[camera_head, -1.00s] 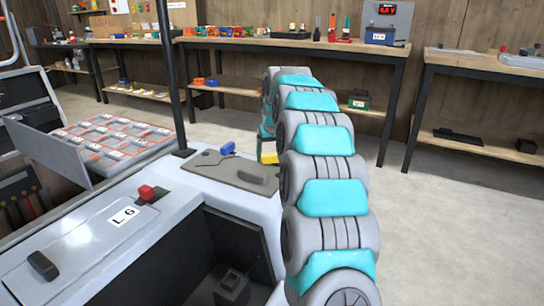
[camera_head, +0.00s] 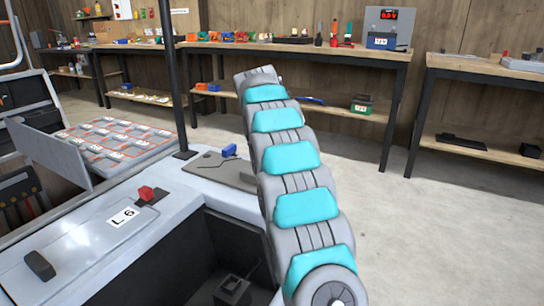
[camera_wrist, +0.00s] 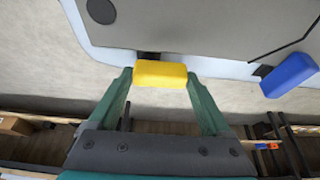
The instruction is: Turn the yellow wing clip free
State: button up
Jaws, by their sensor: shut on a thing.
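The yellow wing clip (camera_wrist: 160,73) is a rounded yellow block at the edge of a grey plate (camera_wrist: 200,22) in the wrist view. My gripper (camera_wrist: 160,79) is shut on it, with one green finger against each end. A dark piece shows behind the clip at the plate's edge. In the head view my arm hides the clip and my gripper. The plate (camera_head: 208,169) shows there on the cart's corner, partly behind my arm. Whether the clip is still fastened cannot be told.
A blue clip (camera_head: 229,151) stands on the plate's far side and also shows in the wrist view (camera_wrist: 290,75). A red clip (camera_head: 147,194) and a dark handle (camera_head: 40,266) are on the cart top. A post (camera_head: 171,80) rises left. Open floor (camera_head: 440,230) lies right.

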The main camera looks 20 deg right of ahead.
dwell(0.5)
jog(key=o, duration=1.2)
jog(key=shift+c, duration=0.2)
jog(key=shift+r, duration=0.15)
jog(key=v, duration=0.7)
jog(key=shift+r, duration=0.2)
jog(key=shift+a, duration=0.1)
